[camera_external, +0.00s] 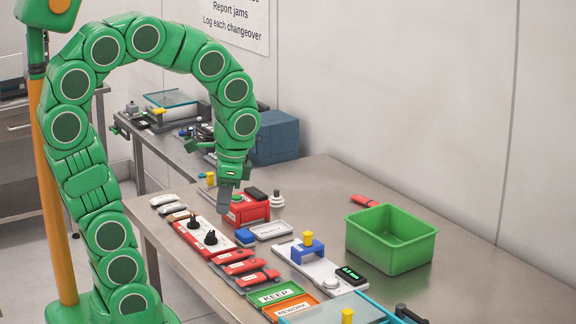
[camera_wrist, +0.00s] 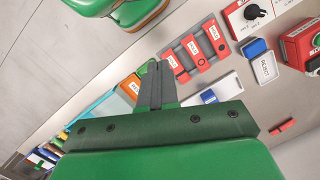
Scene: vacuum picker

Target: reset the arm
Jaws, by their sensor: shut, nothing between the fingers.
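My green segmented arm rises at the left and arches over the steel table (camera_external: 470,262). My gripper (camera_external: 225,206) points down over the table's back left part, in front of the red box with a green button (camera_external: 250,207). It is shut and holds nothing. I cannot tell its exact height above the table. In the wrist view my gripper (camera_wrist: 157,72) shows as dark closed fingers, with the red tools (camera_wrist: 187,55) beyond them.
A green bin (camera_external: 392,240) stands at the right. Green KEEP (camera_external: 283,294) and orange REWORK (camera_external: 291,311) trays lie at the front. A white fixture with a blue bridge (camera_external: 308,252) sits mid-table. A blue box (camera_external: 274,137) stands behind. The table's right end is clear.

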